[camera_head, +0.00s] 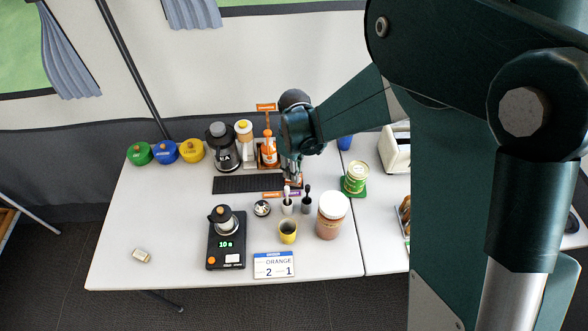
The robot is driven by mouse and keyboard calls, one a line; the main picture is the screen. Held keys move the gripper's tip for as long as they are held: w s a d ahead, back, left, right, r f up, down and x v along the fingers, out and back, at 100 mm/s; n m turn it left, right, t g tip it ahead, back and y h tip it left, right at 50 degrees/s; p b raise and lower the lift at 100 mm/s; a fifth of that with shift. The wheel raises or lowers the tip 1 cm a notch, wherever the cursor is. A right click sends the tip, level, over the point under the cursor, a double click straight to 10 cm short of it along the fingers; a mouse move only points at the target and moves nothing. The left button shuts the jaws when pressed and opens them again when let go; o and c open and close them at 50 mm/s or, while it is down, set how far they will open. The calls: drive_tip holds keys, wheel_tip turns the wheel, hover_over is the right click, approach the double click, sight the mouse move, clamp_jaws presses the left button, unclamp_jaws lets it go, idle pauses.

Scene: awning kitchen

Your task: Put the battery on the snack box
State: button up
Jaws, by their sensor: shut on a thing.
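No battery can be made out clearly. A small pale block (141,255) lies alone at the table's front left; I cannot tell what it is. I cannot tell which thing is the snack box.
A black scale (229,256) bears a jar. The table's left front is mostly clear.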

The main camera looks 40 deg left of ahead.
drive_tip(key=shift+w+a, duration=0.5)
drive_tip(key=shift+w+f, duration=0.1)
drive_tip(key=shift+f, duration=0.55)
drive_tip(key=shift+f+b, duration=0.2)
drive_tip(key=shift+b, duration=0.15)
drive_tip(key=o, duration=1)
drive_tip(key=shift+c, duration=0.2)
drive_tip(key=shift+r, duration=0.2)
wheel_tip(320, 180, up, 12)
drive_tip(key=shift+r+p, duration=0.1)
drive_tip(key=shift+p, duration=0.8)
